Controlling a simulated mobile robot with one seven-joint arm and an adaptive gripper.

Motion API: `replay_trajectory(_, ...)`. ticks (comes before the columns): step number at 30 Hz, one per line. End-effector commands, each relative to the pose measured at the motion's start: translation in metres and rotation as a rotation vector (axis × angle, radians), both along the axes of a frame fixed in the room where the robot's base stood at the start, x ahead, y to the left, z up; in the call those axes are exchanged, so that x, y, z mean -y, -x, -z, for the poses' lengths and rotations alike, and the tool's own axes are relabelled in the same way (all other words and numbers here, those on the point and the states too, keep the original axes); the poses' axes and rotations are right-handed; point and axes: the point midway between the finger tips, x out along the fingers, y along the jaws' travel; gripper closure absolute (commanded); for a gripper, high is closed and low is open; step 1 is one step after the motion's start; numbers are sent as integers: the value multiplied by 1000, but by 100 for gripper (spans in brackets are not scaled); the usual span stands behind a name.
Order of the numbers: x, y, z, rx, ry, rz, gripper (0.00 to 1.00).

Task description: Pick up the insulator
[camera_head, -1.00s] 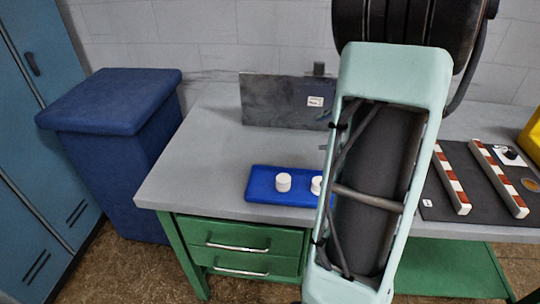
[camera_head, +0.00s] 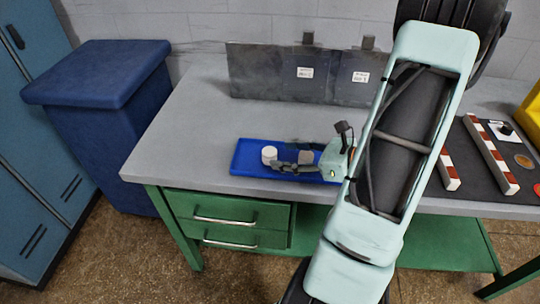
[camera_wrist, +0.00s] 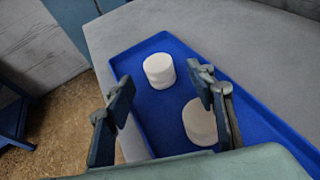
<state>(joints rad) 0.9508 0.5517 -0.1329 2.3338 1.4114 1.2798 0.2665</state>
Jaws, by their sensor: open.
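Two white, short cylindrical insulators are on a blue tray (camera_head: 243,164). The left insulator (camera_head: 269,154) stands upright and also shows in the wrist view (camera_wrist: 159,71), beyond and between my open fingertips. The second insulator (camera_head: 306,157) is partly covered by my gripper in the head view; in the wrist view (camera_wrist: 198,124) it is partly behind my right finger. My gripper (camera_head: 283,157) is open over the tray, with nothing between its fingers (camera_wrist: 162,84). I cannot tell its exact height above the tray.
The tray lies near the front edge of a grey workbench (camera_head: 186,128) with green drawers (camera_head: 225,222). A dark metal plate (camera_head: 265,75) stands at the back. A dark mat with red-and-white bars (camera_head: 491,155) is at the right. A blue bin (camera_head: 105,120) stands left.

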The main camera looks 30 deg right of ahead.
Motion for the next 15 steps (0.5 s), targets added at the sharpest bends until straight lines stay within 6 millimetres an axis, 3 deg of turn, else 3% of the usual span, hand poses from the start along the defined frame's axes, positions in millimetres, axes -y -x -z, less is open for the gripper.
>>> replay_trajectory(15, -31, -43, 20, 0, 1, 0, 50)
